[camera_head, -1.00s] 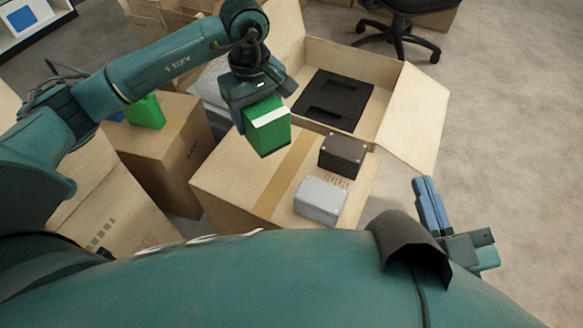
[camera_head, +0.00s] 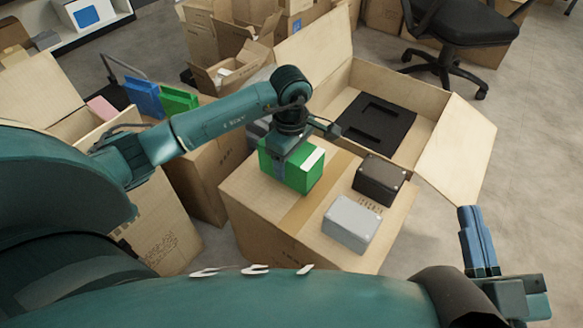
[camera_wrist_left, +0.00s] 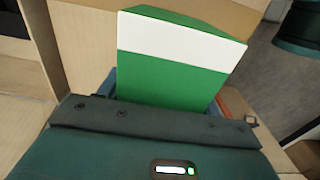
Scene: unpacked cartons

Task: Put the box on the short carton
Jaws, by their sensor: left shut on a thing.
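A green box (camera_head: 292,168) with a white band is held in my left gripper (camera_head: 287,152), just over or on the left part of a taped brown carton's top (camera_head: 312,212). Whether its underside touches the top is hard to tell. In the left wrist view the green box (camera_wrist_left: 175,75) fills the middle, between the blue fingers of the left gripper (camera_wrist_left: 165,98). My right gripper (camera_head: 478,240) is at the lower right, off the carton, with its blue fingers together and nothing seen in them.
A light grey box (camera_head: 351,223) and a dark box (camera_head: 379,180) stand on the carton's right part. Behind is an open carton (camera_head: 438,135) with a black insert (camera_head: 376,124). Another carton (camera_head: 196,165) at left carries green and blue items (camera_head: 178,99).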

